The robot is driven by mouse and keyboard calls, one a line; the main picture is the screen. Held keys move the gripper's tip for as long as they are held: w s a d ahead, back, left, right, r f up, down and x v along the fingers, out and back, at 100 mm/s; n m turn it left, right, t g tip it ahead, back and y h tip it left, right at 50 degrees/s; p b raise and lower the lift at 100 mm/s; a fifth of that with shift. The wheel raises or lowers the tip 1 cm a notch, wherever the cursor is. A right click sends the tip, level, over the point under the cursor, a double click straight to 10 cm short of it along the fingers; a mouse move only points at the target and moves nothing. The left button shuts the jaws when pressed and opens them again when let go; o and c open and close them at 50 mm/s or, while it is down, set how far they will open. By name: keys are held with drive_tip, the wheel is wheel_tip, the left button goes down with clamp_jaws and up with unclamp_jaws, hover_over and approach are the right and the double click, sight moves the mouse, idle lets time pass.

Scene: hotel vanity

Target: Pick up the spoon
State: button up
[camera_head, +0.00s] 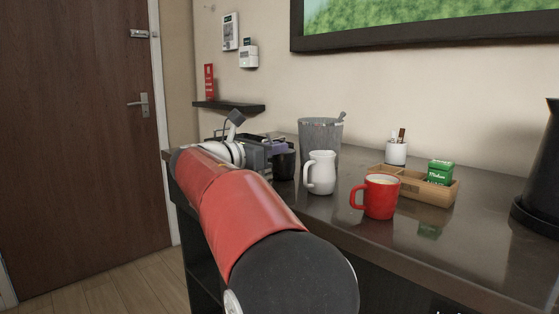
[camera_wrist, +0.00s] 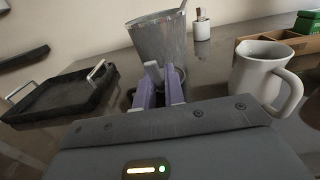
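I cannot make out the spoon for certain. A grey handle (camera_head: 341,118) sticks up from the metal bucket (camera_head: 320,136); its lower end is hidden inside, so I cannot tell what it is. My gripper's purple fingers show in the wrist view (camera_wrist: 161,88), pointing forward just in front of the bucket (camera_wrist: 160,42). They stand close together with a narrow gap. I cannot tell whether anything thin is between the tips. A black mug (camera_head: 285,166) stands right by the fingers.
A white pitcher (camera_head: 320,172) and a red mug (camera_head: 381,197) stand to the right on the dark counter (camera_head: 480,230). A wooden tray (camera_head: 428,190) and a white cup of sticks (camera_head: 397,153) are behind. A black tray (camera_wrist: 62,95) lies left in the wrist view.

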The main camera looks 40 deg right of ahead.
clamp_jaws()
